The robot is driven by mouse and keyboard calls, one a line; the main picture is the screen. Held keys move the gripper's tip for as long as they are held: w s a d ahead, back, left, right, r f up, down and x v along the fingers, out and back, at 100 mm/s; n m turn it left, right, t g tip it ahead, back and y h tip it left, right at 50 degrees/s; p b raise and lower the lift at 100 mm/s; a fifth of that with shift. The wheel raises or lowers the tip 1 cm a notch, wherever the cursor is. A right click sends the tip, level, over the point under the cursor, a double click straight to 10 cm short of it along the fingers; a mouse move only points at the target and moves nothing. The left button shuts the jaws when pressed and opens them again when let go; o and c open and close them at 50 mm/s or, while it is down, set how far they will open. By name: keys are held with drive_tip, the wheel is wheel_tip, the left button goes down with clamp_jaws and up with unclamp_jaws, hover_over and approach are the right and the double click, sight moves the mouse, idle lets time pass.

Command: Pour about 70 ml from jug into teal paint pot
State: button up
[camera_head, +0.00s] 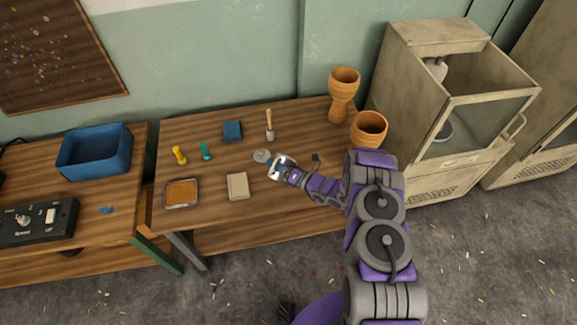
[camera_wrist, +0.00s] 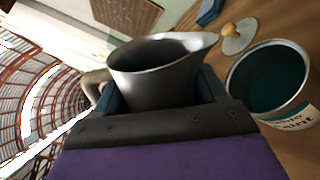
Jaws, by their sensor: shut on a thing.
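My gripper (camera_head: 280,167) is over the middle of the table in the head view. In the wrist view its dark fingers (camera_wrist: 160,92) are shut on a grey metal jug (camera_wrist: 158,62). The jug's spout points right, toward the paint pot (camera_wrist: 270,82), which has a dark teal inside and a white label. The spout is near the pot's rim and apart from it in the picture. No stream shows between them, and the jug's contents are hidden. In the head view, the gripper covers most of this spot, and I cannot make out jug and pot clearly.
A round disc with a knob (camera_head: 262,155) lies beside the gripper. A brush-like tool (camera_head: 269,124), teal block (camera_head: 232,131), beige block (camera_head: 238,186) and orange tray (camera_head: 181,206) are on the table (camera_head: 215,226). Two goblet drums (camera_head: 343,92) stand at the back right.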

drive_tip(key=shift+r+m, duration=0.25)
drive_tip(key=shift+m, duration=0.15)
drive_tip(key=shift+f+m, duration=0.4)
drive_tip(key=shift+m, duration=0.4)
drive_tip(key=shift+s+r, duration=0.1)
drive_tip(key=shift+s, duration=0.05)
drive_tip(key=shift+s+a, duration=0.2)
drive_tip(key=shift+s, duration=0.05)
drive_tip(key=shift+m, duration=0.3)
drive_tip(key=shift+s+r, duration=0.1)
drive_tip(key=shift+r+m, duration=0.2)
drive_tip(key=shift+m, duration=0.4)
drive_tip(key=shift+w+f+m+b, duration=0.2)
drive_tip(key=shift+f+m+b, duration=0.2)
drive_tip(key=shift+m+b, duration=0.35)
idle(0.7)
drive_tip(key=shift+w+d+r+m+b, duration=0.15)
drive_tip(key=shift+r+m+b, duration=0.15)
drive_tip(key=shift+m, duration=0.45)
